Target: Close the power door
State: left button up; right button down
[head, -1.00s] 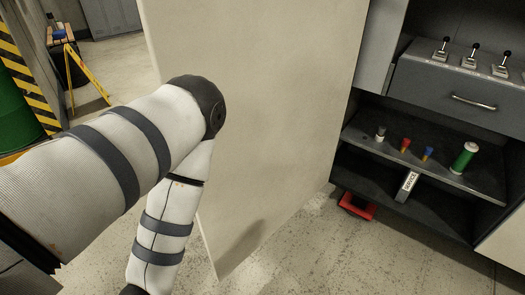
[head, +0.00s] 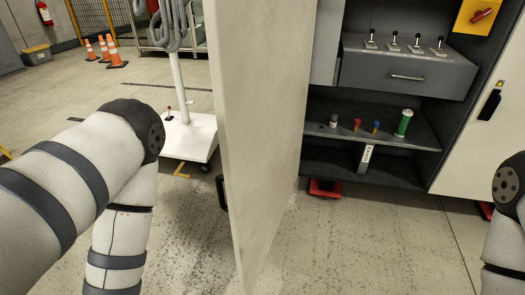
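The power door (head: 265,130) is a tall beige panel standing open in the middle of the head view. It hinges at the left side of a dark grey cabinet (head: 425,110) and sticks out toward me, seen at a steep angle. A black handle (head: 221,192) shows at the door's left edge, low down. My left arm is bent to the left of the door, with a visible gap between them in the picture. My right arm shows at the right edge. Both grippers are out of the picture.
The cabinet holds a drawer (head: 407,75) with levers above and a shelf with small coloured items and a green cylinder (head: 404,123). A second beige door (head: 470,150) is at right. A white wheeled stand (head: 185,138) and orange cones (head: 108,50) are behind left. Floor before the cabinet is clear.

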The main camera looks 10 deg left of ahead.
aim_at(260, 54)
jog(key=i+j+z, duration=0.1)
jog(key=j, duration=0.2)
jog(key=i+j+z, duration=0.15)
jog(key=j, duration=0.2)
jog(key=i+j+z, duration=0.1)
jog(key=j, duration=0.25)
jog(key=i+j+z, duration=0.1)
jog(key=j, duration=0.3)
jog(key=i+j+z, duration=0.1)
jog(key=i, duration=0.2)
jog(key=k+j+z, duration=0.15)
jog(key=k+j, duration=0.15)
jog(key=j, duration=0.15)
jog(key=k+j+z, duration=0.2)
jog(key=k+j+u, duration=0.1)
jog(key=k+j, duration=0.35)
jog(key=j, duration=0.15)
jog(key=k+j+u, duration=0.1)
jog(key=k+j, duration=0.35)
jog(key=j, duration=0.15)
